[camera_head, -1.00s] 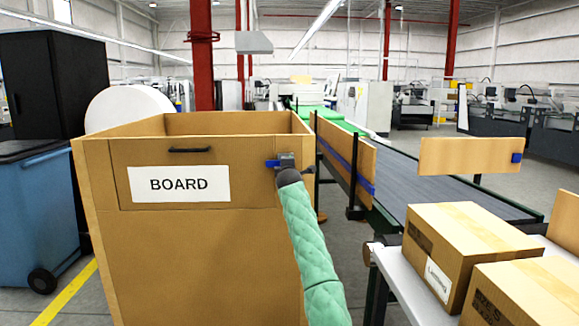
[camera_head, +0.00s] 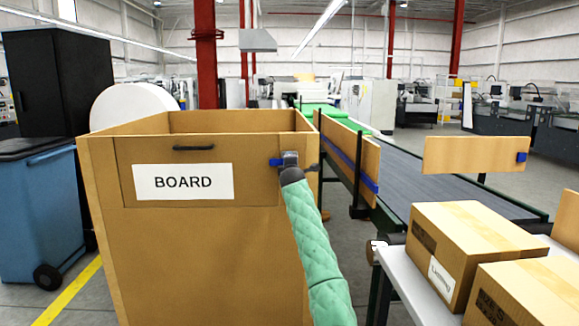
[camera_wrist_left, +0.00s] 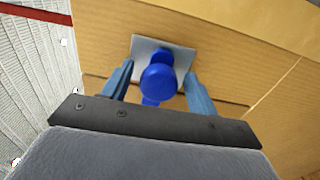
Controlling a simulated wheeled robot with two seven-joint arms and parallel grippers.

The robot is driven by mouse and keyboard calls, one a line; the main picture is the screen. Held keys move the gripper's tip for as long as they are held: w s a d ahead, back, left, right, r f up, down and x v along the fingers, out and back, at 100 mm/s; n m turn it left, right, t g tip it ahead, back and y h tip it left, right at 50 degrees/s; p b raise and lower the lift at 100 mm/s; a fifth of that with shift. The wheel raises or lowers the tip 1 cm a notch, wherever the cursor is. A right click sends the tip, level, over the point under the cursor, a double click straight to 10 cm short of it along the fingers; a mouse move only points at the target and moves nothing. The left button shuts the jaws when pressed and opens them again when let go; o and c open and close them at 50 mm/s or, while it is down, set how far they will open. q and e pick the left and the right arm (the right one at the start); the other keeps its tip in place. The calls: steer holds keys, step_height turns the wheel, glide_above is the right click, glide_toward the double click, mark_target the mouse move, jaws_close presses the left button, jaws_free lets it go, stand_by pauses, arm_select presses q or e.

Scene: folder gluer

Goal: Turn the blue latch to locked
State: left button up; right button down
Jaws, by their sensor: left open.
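The blue latch (camera_head: 276,162) is on the upper right of the front panel of a brown bin labelled BOARD. In the head view its blue part sticks out to the left of my gripper, roughly level. In the left wrist view the latch (camera_wrist_left: 158,80) shows a round blue knob with a short tab, on a pale plate (camera_wrist_left: 146,48). My left gripper (camera_wrist_left: 158,72) is open, with one finger on each side of the knob. I cannot tell whether the fingers touch it. In the head view my left gripper (camera_head: 290,160) partly hides the latch. My right gripper is not in view.
The BOARD bin (camera_head: 200,260) has a black handle (camera_head: 193,148) left of the latch. A conveyor (camera_head: 430,180) runs to its right. Cardboard boxes (camera_head: 470,240) sit on a table at the right. A blue wheeled bin (camera_head: 40,215) stands at the left.

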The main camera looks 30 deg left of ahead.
arm_select(q)
steer(key=v, duration=0.7)
steer(key=shift+s+d+b, duration=0.2)
steer(key=shift+s+b, duration=0.1)
